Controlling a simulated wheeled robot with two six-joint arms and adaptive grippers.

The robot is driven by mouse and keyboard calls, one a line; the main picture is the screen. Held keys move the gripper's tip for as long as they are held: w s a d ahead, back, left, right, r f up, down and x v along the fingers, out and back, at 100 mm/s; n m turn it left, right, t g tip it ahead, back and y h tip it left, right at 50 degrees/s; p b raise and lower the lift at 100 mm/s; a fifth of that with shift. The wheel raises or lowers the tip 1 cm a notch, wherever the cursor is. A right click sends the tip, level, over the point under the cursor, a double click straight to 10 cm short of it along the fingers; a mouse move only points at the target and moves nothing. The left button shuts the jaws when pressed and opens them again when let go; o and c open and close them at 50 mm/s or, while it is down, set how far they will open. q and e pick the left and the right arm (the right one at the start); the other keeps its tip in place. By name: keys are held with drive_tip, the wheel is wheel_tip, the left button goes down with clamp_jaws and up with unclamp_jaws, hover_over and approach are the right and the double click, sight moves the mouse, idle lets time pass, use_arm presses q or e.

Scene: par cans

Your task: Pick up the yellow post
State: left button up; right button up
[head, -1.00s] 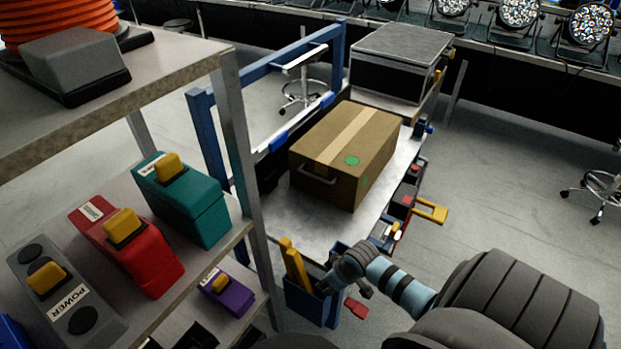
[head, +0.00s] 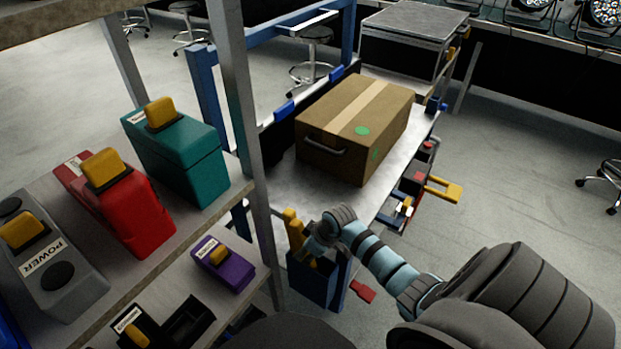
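The yellow post (head: 292,226) stands upright in a dark blue holder (head: 309,283) at the near end of the bench, and its upper part shows above the rim. My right gripper (head: 313,250) is just to the right of the post, above the holder. Its fingers are small and partly hidden by the wrist, so I cannot tell whether they are open or touch the post. The post's lower part is hidden. My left gripper is not in view.
A cardboard box (head: 345,148) lies on the metal bench (head: 276,197) behind my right gripper. A shelf post (head: 238,120) stands left of the yellow post, with teal (head: 180,155), red (head: 133,218) and purple (head: 223,264) cases on the shelves. Open floor is at the right.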

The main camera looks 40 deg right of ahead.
drive_tip(key=shift+r, duration=0.15)
clamp_jaws()
